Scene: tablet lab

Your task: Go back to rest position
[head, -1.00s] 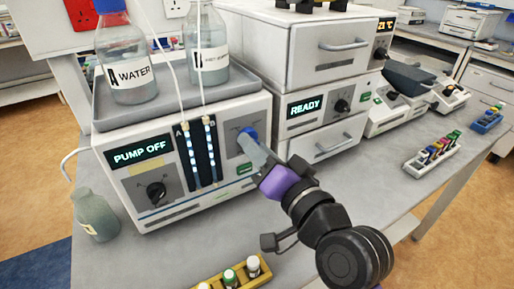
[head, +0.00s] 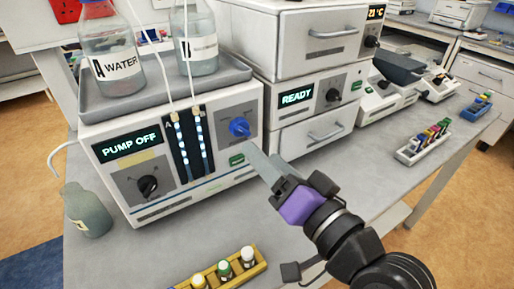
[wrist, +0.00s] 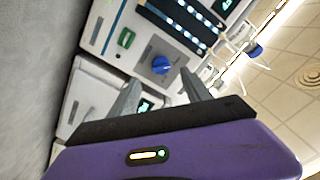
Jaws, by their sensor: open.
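My gripper (head: 262,166) is open and empty in the head view, in front of the right part of the pump unit (head: 219,185). Its two grey fingers stand apart from the blue knob (head: 239,127), which is on the pump's front panel. In the wrist view my gripper (wrist: 158,92) shows its fingers spread with nothing between them, and the blue knob (wrist: 161,65) lies beyond them, clear of both. The pump's display (head: 130,144) reads PUMP OFF.
A yellow rack (head: 225,277) with capped vials is near the front of the bench. Bottles, one labelled WATER (head: 110,55), stand on the pump's tray. A stacked unit (head: 310,100) reading READY is to the right. A vial rack (head: 424,146) stands further right.

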